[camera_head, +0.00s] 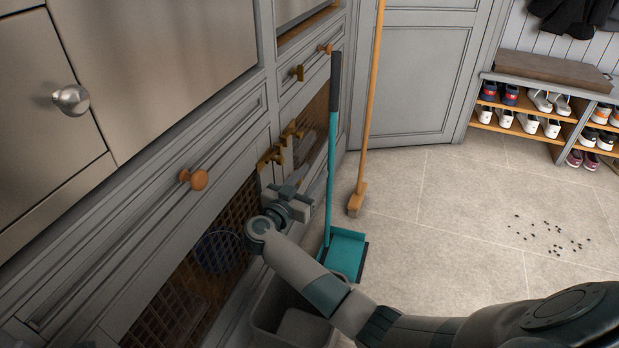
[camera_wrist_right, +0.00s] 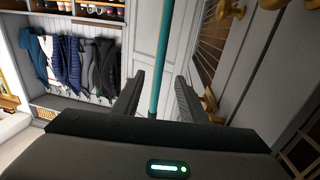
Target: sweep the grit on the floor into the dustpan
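The grit (camera_head: 548,236) lies as scattered dark specks on the pale tile floor at the right of the head view. The teal dustpan (camera_head: 345,252) stands on the floor by the cabinets, its long teal handle (camera_head: 331,140) upright with a dark grip on top. A broom (camera_head: 357,198) with a long wooden handle stands just right of it, head down. My right gripper (camera_head: 312,190) is beside the dustpan handle. In the right wrist view its fingers (camera_wrist_right: 159,95) are open, with the handle (camera_wrist_right: 161,55) showing between them, apart from both. My left gripper is out of view.
Cabinets with protruding knobs (camera_head: 194,179) run along the left, close to my right gripper. A grey bin (camera_head: 262,318) stands below my right arm. A shoe rack (camera_head: 525,131) is at the back right. The floor between the broom and the grit is clear.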

